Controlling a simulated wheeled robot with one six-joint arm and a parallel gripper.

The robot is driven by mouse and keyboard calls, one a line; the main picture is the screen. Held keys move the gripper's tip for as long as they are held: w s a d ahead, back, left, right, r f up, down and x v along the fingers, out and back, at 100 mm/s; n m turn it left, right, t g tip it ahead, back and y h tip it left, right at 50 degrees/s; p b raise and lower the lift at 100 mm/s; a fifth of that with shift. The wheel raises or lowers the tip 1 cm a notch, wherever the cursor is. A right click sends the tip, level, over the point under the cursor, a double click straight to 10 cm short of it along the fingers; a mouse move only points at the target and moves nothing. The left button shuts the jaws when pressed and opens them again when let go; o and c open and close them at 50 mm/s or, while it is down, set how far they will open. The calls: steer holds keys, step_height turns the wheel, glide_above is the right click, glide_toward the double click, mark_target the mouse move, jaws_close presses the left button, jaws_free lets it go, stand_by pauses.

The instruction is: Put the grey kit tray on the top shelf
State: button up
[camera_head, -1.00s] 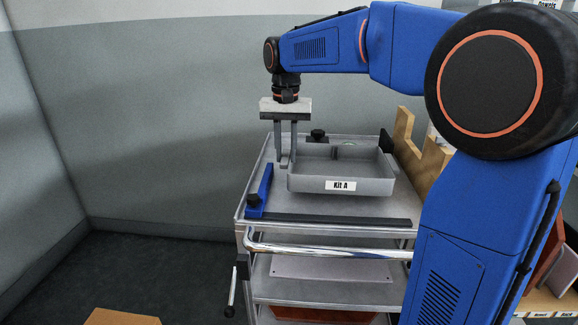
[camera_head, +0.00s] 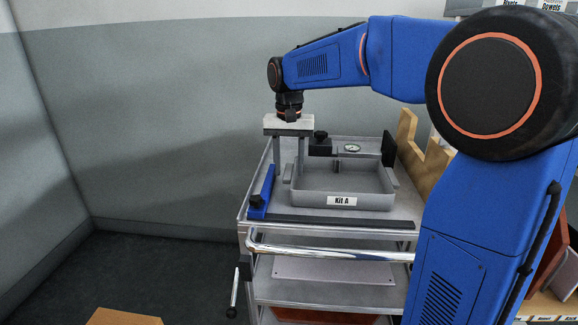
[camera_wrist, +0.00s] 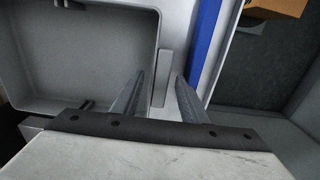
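The grey kit tray (camera_head: 342,201), labelled "Kit A", sits level on the top shelf (camera_head: 405,207) of a metal cart. It lies between a blue bar on the left and a black bar at the front. In the wrist view the tray (camera_wrist: 80,85) fills the upper left, and its side handle (camera_wrist: 165,65) shows ahead between the fingers. The wrist view also shows the open gripper (camera_wrist: 158,78). The tray looks empty.
The blue bar (camera_head: 263,187) and black front bar (camera_head: 340,221) edge the shelf. A black clamp (camera_head: 320,145), a small round gauge (camera_head: 352,149) and a black upright plate (camera_head: 388,149) are behind the tray. A notched wooden rack (camera_head: 425,155) stands right.

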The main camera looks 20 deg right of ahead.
step_height(320, 180, up, 12)
stand_by(0.6)
